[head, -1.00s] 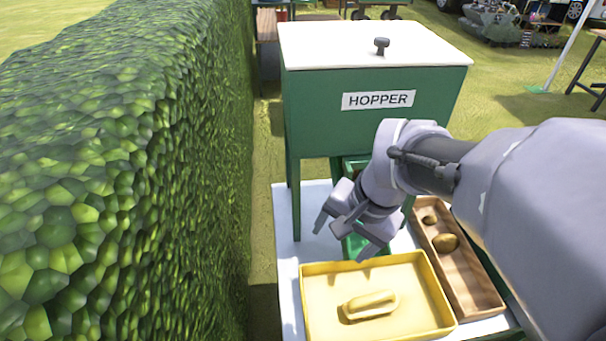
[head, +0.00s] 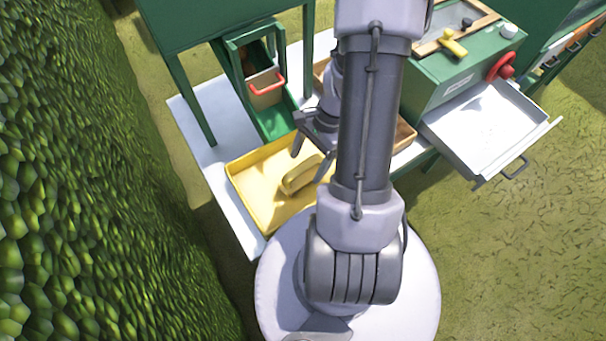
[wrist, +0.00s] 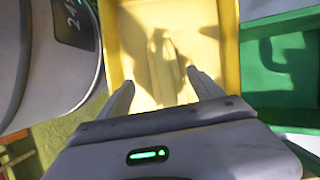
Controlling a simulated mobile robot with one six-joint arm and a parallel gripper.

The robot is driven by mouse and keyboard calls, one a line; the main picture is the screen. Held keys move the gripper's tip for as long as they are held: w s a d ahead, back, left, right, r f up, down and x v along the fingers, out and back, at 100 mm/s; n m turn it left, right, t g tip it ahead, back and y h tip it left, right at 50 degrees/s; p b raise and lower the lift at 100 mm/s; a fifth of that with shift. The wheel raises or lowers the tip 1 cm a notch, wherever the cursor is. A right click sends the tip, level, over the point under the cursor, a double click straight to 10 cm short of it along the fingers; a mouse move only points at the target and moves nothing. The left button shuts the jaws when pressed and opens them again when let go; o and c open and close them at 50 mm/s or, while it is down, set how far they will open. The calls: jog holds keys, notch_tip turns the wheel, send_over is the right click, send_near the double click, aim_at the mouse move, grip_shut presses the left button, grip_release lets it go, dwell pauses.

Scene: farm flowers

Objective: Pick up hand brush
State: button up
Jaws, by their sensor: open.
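A yellow block with a raised handle, which looks like the hand brush (head: 300,177), lies in the shallow yellow tray (head: 246,195). My gripper (head: 311,160) is open and empty, above the tray and close to the brush. In the wrist view, the brush (wrist: 170,62) shows faintly as yellow on yellow, partly under the gripper's shadow. It lies beyond the two spread fingertips of my gripper (wrist: 160,79). The gap in height between fingers and brush is hard to tell.
A green box with a red-handled flap (head: 267,90) stands behind the tray. A green machine (head: 452,78) at the right has a red wheel, a yellow-handled tool (head: 453,43) on top and a pale drawer (head: 490,125). A hedge (head: 80,200) stands at the left.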

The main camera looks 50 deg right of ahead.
aim_at(298, 175)
jog(key=b+x, duration=0.1)
jog(key=x, duration=0.1)
jog(key=b+x, duration=0.1)
jog(key=x, duration=0.1)
jog(key=b+x, duration=0.1)
jog(key=x, duration=0.1)
jog(key=shift+w+a+f, duration=0.1)
jog(key=shift+w+a, duration=0.1)
jog(key=shift+w, duration=0.2)
jog(key=c, duration=1.6)
jog(key=shift+o, duration=0.2)
notch_tip(298, 175, up, 10)
jog(key=p, duration=0.5)
jog(key=shift+r, duration=0.2)
jog(key=shift+f, duration=0.1)
